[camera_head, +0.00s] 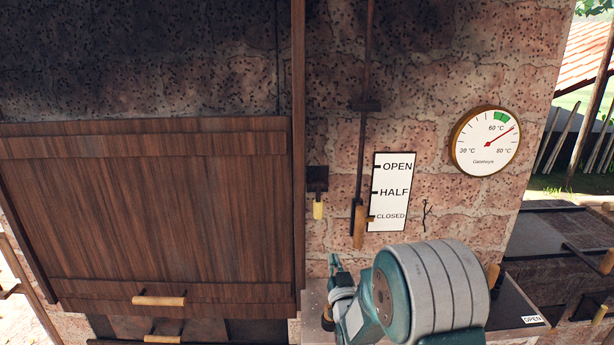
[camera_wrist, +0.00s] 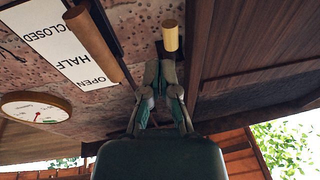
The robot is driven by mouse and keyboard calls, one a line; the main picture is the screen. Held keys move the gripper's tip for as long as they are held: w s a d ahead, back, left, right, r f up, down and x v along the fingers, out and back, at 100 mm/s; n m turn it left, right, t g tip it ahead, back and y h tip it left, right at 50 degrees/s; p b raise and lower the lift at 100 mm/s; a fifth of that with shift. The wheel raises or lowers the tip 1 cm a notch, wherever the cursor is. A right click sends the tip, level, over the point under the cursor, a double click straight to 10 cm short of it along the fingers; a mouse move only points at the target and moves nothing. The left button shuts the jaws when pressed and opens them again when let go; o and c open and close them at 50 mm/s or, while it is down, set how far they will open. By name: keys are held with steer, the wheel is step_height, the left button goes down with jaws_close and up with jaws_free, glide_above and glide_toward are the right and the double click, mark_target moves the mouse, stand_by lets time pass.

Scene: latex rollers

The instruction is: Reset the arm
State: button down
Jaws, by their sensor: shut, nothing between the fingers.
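My gripper (camera_wrist: 160,68) is shut and empty; its two fingers meet at the tips in the wrist view. In the head view its fingers (camera_head: 333,262) show at the bottom middle, partly hidden by my own arm. A short lever with a pale yellow handle (camera_head: 318,209) hangs on the brick wall above it. In the wrist view this handle (camera_wrist: 170,36) appears just beyond the fingertips; I cannot tell how far away it is.
A rod with a wooden handle (camera_head: 359,227) hangs beside the OPEN/HALF/CLOSED sign (camera_head: 397,226), its end near CLOSED. A round thermometer (camera_head: 486,141) reads above 60 °C. A large wooden door (camera_head: 150,215) with a handle (camera_head: 159,301) fills the left. A ledge (camera_head: 513,310) lies lower right.

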steer(key=s+d+r+g+h, duration=0.2)
steer(key=s+d+r+g, duration=0.2)
steer(key=s+r+g, duration=0.45)
steer(key=s+d+g, duration=0.3)
steer(key=s+g, duration=0.3)
steer(key=s, duration=2.2)
steer(key=shift+s+d+r+m+h, duration=0.15)
steer(key=shift+s+m+h, duration=0.15)
steer(key=shift+s+h, duration=0.1)
